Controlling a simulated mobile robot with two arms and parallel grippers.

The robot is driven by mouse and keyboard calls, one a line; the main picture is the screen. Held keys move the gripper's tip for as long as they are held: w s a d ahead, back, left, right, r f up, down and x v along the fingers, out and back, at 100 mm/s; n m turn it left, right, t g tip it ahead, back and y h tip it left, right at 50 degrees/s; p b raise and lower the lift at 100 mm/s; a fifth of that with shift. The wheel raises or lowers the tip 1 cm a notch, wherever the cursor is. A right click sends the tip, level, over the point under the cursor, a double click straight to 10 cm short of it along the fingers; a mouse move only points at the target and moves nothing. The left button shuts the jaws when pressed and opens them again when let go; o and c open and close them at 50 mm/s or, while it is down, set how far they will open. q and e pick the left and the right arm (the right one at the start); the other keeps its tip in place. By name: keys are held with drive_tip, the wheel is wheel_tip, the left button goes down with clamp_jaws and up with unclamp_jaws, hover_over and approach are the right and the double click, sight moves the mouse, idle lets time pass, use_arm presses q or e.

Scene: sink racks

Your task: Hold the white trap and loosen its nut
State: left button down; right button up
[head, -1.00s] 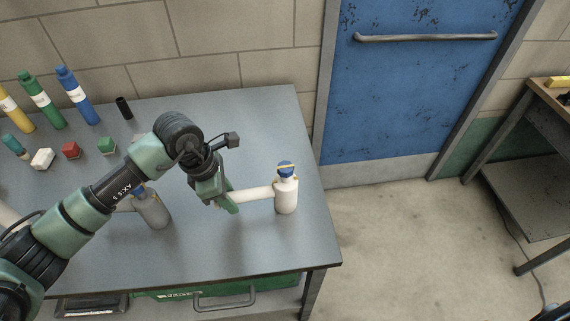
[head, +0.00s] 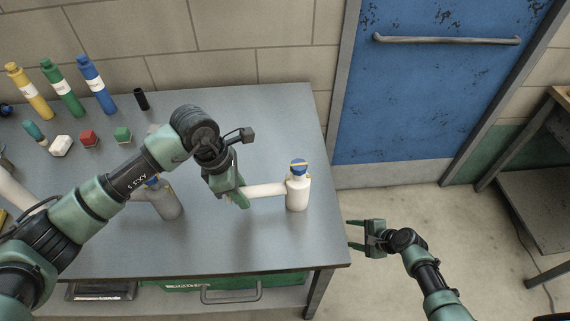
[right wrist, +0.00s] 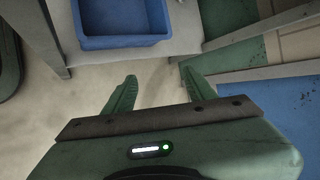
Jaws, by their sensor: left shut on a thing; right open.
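The white trap (head: 297,193) stands upright near the right end of the grey table, with a white side pipe (head: 262,190) running left from it. A blue nut (head: 299,167) with a yellowish band sits on its top. My left gripper (head: 240,196) is shut on the side pipe; its fingers hide the pipe's left end. My right gripper (head: 356,235) is open and empty, off the table's right edge and lower right of the trap. Its spread fingers also show in the right wrist view (right wrist: 158,92), with nothing between them.
A grey trap (head: 166,203) stands on the table (head: 240,245), partly behind my left arm. Yellow, green and blue bottles (head: 92,85), a black cylinder (head: 141,98) and small blocks (head: 88,138) are at the back left. A blue bin (right wrist: 120,40) shows in the right wrist view.

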sight(299, 167)
drive_tip(key=w+a+r+m+t+y, duration=0.25)
drive_tip(key=w+r, duration=0.35)
drive_tip(key=r, duration=0.8)
drive_tip(key=w+a+r+m+t+y, duration=0.1)
drive_tip(key=w+r+m+y, duration=0.3)
drive_tip(key=r, duration=1)
drive_tip(key=s+a+r+n+g+y, duration=0.4)
drive_tip(key=s+a+r+g+y, duration=0.35)
drive_tip(key=s, duration=0.25)
drive_tip(key=shift+h, duration=0.5)
drive_tip(key=a, duration=0.3)
drive_tip(key=w+a, duration=0.1)
drive_tip(key=a, duration=0.7)
drive_tip(key=shift+w+a+r, duration=0.15)
drive_tip(key=shift+a+r, duration=0.1)
drive_tip(key=shift+r, duration=0.15)
drive_tip(key=shift+c, duration=0.4)
clamp_jaws()
